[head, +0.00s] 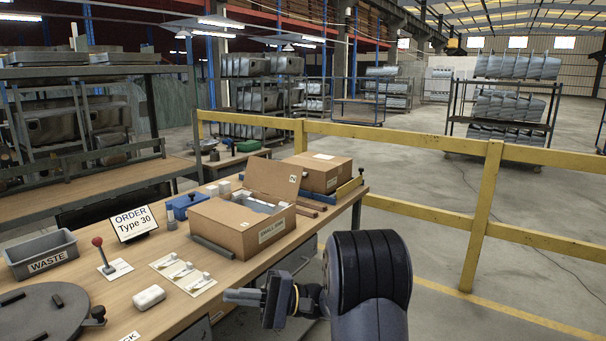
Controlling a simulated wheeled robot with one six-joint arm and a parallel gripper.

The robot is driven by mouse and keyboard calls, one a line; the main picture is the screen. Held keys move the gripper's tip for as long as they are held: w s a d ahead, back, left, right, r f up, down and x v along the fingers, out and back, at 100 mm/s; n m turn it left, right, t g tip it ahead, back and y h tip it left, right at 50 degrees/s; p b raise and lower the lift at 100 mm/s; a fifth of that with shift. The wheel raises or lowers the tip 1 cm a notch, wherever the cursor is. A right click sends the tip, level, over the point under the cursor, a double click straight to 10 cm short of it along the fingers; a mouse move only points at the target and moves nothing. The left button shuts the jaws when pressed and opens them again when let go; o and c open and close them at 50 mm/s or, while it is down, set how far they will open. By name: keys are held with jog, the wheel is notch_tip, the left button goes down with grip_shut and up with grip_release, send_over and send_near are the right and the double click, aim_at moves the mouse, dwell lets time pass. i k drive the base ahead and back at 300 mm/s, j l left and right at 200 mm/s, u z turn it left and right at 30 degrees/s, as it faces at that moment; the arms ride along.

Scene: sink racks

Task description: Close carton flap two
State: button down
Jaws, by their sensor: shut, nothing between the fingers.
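A brown carton (233,239) with a small label on its right side stands on the workbench. One flap (272,177) stands up at its back edge, with a small white mark near its right end. The carton's top is partly open, and pale bluish contents (258,205) show inside. A brown panel (221,213) lies flat over the left part of the top. My gripper (232,296) is shut and empty, pointing left. It appears in front of and below the carton in the picture, apart from it.
A closed carton (322,172) stands behind. A blue box (183,206), an order sign (133,223), a grey waste bin (41,254), a red-knobbed lever (103,256), a white block (149,297) and a dark round lid (42,313) occupy the bench. A yellow railing (400,138) runs beyond.

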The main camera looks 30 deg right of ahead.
aim_at(280, 179)
jog(key=i+l+z, duration=0.5)
jog(key=z, duration=0.25)
jog(key=i+z, duration=0.75)
jog(key=i+u, duration=0.1)
jog(key=i, duration=0.3)
jog(key=i+l+u, duration=0.15)
jog(key=i, duration=0.2)
jog(key=i+j+u, duration=0.1)
jog(key=u, duration=0.25)
jog(key=i+u, duration=0.5)
jog(key=u, duration=0.25)
